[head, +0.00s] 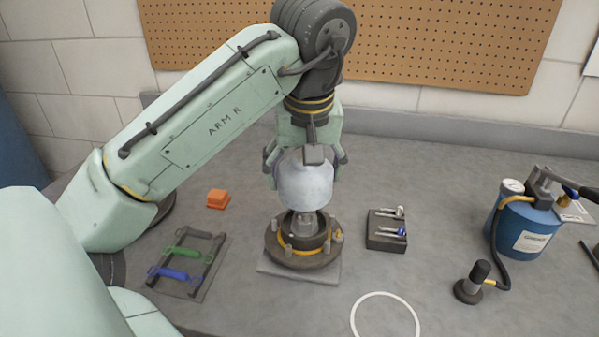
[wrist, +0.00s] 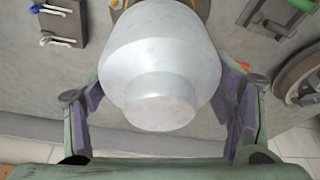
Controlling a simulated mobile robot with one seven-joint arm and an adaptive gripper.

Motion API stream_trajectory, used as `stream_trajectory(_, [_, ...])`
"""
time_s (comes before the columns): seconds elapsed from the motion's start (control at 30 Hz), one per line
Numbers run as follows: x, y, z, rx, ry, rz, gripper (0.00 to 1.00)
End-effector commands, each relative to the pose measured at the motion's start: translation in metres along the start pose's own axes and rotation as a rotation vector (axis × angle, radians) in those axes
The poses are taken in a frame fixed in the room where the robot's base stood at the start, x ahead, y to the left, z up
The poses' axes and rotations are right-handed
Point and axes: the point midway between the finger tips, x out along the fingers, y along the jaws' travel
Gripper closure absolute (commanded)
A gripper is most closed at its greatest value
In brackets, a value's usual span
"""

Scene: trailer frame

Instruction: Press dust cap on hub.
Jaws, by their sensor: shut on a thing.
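The dust cap (head: 305,182) is a pale silver dome held in my gripper (head: 305,165). In the wrist view the cap (wrist: 160,75) sits between the purple-padded fingers of my gripper (wrist: 168,100), its stepped crown toward the camera. The hub (head: 302,246) is a dark flanged part with a yellow ring and several studs, on a light square plate. The cap is above the hub in the head view, with the hub's centre showing just below its rim. In the wrist view the cap hides nearly all of the hub.
A rack with green and blue handles (head: 182,262) and an orange block (head: 217,199) lie left. A dark block with small levers (head: 387,231) is right of the hub. A blue canister (head: 525,228) with hose and black nozzle (head: 474,281) stands far right. A white ring (head: 385,294) marks clear bench in front.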

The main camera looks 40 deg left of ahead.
Motion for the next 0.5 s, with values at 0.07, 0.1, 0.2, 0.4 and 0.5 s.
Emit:
stream_trajectory(0.07, [-0.001,0.001,-0.001,0.003,0.0,0.001,0.54])
stream_trajectory(0.1, [-0.001,0.002,-0.001,0.004,0.0,0.001,0.54])
stream_trajectory(0.2, [0.0,0.002,-0.001,0.004,0.0,0.0,0.54])
stream_trajectory(0.4, [0.01,0.002,0.002,0.004,0.001,0.0,0.54])
stream_trajectory(0.5, [0.018,0.001,0.004,0.003,0.001,-0.001,0.54])
